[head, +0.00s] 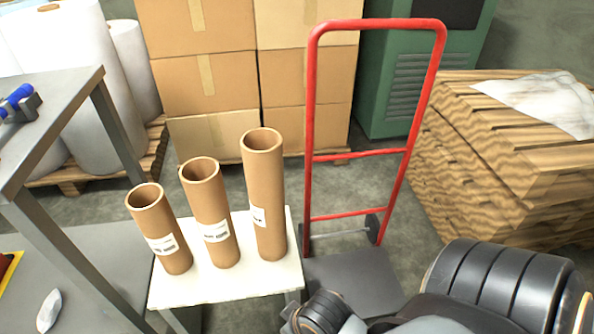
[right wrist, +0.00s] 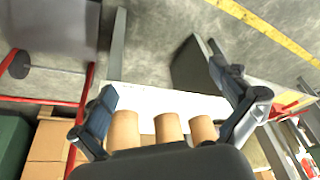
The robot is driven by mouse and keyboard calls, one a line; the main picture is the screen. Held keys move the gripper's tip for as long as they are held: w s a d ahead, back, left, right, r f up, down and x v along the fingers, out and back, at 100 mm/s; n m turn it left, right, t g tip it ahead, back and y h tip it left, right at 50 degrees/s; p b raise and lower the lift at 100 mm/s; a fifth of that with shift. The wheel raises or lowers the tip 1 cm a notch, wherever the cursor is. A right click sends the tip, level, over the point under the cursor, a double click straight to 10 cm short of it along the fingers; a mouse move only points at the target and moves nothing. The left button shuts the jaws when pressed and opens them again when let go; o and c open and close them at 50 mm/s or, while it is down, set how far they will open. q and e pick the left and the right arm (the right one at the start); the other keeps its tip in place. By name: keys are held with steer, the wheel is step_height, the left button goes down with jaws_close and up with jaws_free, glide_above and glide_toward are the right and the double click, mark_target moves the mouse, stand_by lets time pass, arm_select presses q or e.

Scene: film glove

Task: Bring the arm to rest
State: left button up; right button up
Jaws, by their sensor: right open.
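My right gripper (right wrist: 163,84) is open and empty in the right wrist view, its two dark fingers spread wide. My right arm (head: 500,285) fills the lower right of the head view; its gripper is out of that frame. Three brown cardboard tubes stand upright on a white-topped stand (head: 220,288): a short one (head: 160,228), a middle one (head: 210,212) and a tall one (head: 264,190). Parts of the tubes (right wrist: 168,128) also show between the fingers in the right wrist view, partly hidden by the gripper body; I cannot tell how far away they are. My left gripper is not in view.
A red hand truck (head: 310,120) stands right of the tubes, behind my arm. Stacked cartons (head: 205,75) and a green cabinet (head: 395,80) are behind. Stacked wooden pallets (head: 480,150) stand at right. A grey metal table (head: 50,110) is at left.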

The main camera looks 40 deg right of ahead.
steer(key=shift+s+d+f+g+h, duration=0.1)
steer(key=shift+s+d+g+h, duration=0.2)
steer(key=shift+s+d, duration=0.3)
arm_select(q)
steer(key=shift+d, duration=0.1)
arm_select(e)
steer(key=shift+w, duration=0.1)
